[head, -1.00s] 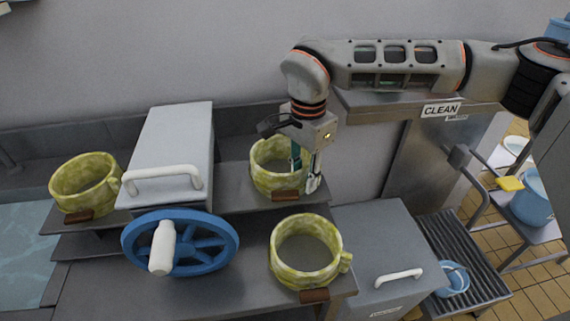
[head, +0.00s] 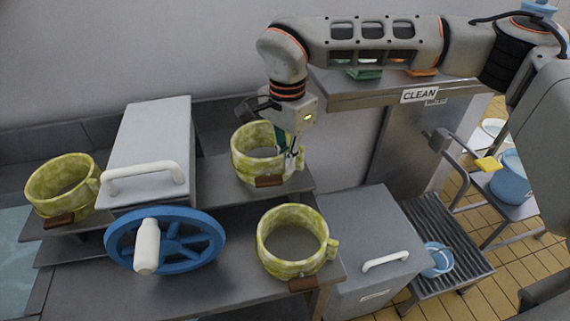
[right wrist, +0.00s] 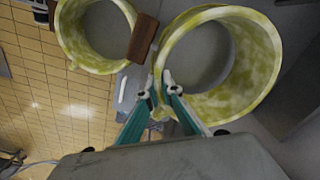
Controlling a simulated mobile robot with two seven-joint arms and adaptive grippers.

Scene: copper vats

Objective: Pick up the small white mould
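No plainly white mould shows. Three round, open moulds are mottled yellow-green and whitish, each with a brown tag. The back middle mould (head: 250,165) stands upright on a steel shelf, below my right gripper (head: 290,152). Its wide ring (right wrist: 262,75) fills the upper right of the right wrist view. My right gripper (right wrist: 160,84) straddles its wall, one finger inside and one outside, and appears shut on it. The front mould (head: 268,262) stands on the lower shelf. My left gripper is not in view.
A grey press box (head: 155,140) with a blue handwheel (head: 190,258) stands between the left and middle moulds. A grey lidded box (head: 350,235) is right of the shelves. A steel counter marked CLEAN (head: 375,93) is behind my right arm. A wall runs along the back.

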